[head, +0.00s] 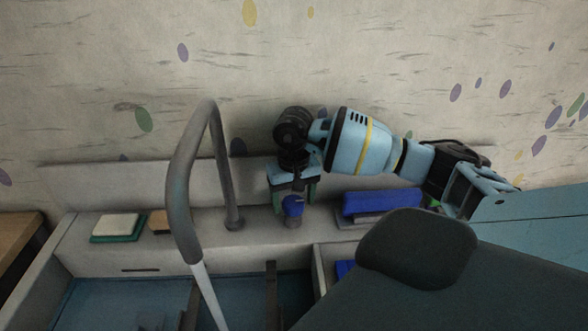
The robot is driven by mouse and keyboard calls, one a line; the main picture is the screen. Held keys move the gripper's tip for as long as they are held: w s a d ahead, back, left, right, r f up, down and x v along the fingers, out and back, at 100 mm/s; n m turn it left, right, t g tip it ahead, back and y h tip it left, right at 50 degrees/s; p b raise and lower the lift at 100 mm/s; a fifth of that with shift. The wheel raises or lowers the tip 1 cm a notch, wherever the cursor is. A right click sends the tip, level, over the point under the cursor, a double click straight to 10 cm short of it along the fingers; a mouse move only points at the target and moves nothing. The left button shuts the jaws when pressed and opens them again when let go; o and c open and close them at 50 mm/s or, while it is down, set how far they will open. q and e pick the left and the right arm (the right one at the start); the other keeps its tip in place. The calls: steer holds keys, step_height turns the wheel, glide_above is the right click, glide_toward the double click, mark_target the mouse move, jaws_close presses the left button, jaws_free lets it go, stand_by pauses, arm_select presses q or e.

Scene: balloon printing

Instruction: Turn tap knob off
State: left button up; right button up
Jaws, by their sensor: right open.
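I cannot tell whether the fingers touch the knob. My left gripper is not in view.
A white and green sponge (115,227) and a brown block (159,222) lie left on the ledge. A blue brush-like object (383,202) lies right of the knob. The blue sink basin (110,300) is in front, and a speckled wall (330,55) stands behind.

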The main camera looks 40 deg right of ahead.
steer(key=shift+f, duration=0.1)
steer(key=c, duration=1)
steer(key=shift+o, duration=0.2)
steer(key=m, duration=0.3)
steer(key=shift+m, duration=0.4)
steer(key=m, duration=0.4)
steer(key=shift+m, duration=0.3)
steer(key=m, duration=0.5)
steer(key=shift+w, duration=0.1)
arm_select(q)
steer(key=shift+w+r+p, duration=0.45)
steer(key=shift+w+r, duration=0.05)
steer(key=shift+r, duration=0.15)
arm_select(e)
steer(key=shift+m, duration=2.3)
